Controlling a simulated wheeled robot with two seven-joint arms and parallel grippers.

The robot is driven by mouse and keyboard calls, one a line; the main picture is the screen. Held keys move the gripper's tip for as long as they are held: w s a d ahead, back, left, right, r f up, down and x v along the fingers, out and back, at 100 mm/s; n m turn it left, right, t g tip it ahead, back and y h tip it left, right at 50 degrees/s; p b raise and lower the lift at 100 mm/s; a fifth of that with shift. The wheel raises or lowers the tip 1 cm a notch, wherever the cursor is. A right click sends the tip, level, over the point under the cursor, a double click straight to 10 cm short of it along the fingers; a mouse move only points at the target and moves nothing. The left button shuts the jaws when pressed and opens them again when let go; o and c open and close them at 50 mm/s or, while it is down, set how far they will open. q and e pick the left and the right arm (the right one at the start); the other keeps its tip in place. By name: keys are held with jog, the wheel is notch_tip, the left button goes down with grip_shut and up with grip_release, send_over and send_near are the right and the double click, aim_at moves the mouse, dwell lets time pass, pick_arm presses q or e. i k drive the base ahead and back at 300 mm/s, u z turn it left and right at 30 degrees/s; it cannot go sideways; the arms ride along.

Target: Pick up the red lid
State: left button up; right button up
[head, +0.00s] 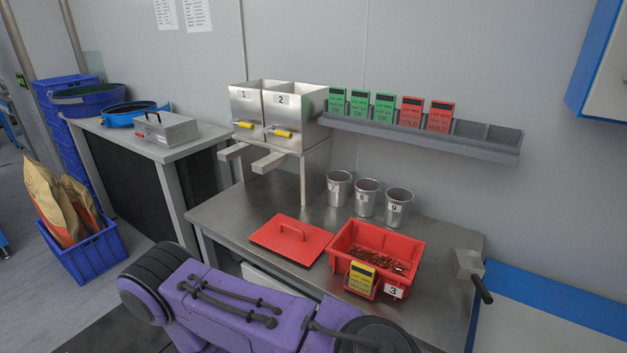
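The red lid (291,239) lies flat on the steel table, left of the red bin (365,284). It is a flat rectangle with a raised handle across its middle. The bin is open, holds reddish-brown bits, and bears a label with the number 3. A yellow card (361,278) is at the bin's front. A purple arm link of mine with black joints crosses the bottom of the picture, in front of the table. Neither of my grippers shows in the head view.
Three metal cups (367,197) stand behind the bin. A two-part steel dispenser (278,117) with yellow handles stands at the table's back left. A grey wall rack (484,143) holds green and red cards. Bare tabletop (232,209) lies left of the lid.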

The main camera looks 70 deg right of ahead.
aim_at(302, 242)
jog(key=z, duration=1.7)
